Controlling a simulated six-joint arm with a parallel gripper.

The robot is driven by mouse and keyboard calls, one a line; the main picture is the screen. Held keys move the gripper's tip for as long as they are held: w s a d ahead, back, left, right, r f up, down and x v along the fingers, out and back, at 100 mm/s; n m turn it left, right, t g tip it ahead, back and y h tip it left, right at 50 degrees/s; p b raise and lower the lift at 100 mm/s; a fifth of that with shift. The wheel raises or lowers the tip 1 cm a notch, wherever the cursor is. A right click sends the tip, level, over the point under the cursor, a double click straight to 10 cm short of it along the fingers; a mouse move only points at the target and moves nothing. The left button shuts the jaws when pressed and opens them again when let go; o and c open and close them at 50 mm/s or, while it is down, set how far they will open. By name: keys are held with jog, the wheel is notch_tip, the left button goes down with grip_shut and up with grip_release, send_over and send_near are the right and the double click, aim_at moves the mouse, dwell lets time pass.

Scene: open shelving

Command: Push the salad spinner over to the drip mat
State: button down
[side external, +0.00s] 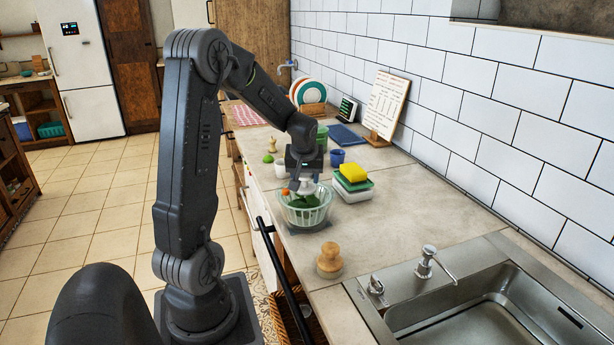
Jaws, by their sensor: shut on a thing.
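The salad spinner (293,215) is a clear, pale green ribbed bowl with dark green leaves inside, standing upright near the counter's front edge. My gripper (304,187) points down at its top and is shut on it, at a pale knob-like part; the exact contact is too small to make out. A dark grey flat patch (322,231) shows under and just in front of the bowl; it looks like the drip mat, with the bowl over at least part of it. How much lies beneath the bowl is hidden.
A wooden brush (330,262) stands between the bowl and the sink (490,310). A container with a yellow sponge (353,170) is close on the right. A white cup (281,170), blue cup (337,157) and lime (268,158) stand behind.

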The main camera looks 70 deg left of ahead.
jog(key=shift+c, duration=2)
grip_release()
jog(key=v, duration=1.4)
jog(key=shift+f, duration=0.1)
jog(key=s+d+m+t+h, duration=0.2)
jog(key=s+d+m, duration=0.2)
jog(key=d, duration=1)
jog(key=s+d+f+m+t+h, duration=0.1)
jog(key=s+d+m, duration=0.3)
jog(key=d+m, duration=0.5)
jog(key=d+h, duration=0.1)
jog(key=d, duration=0.4)
jog(key=shift+d+f+t, duration=0.2)
jog(key=shift+d+t, duration=0.1)
jog(key=shift+t, duration=0.1)
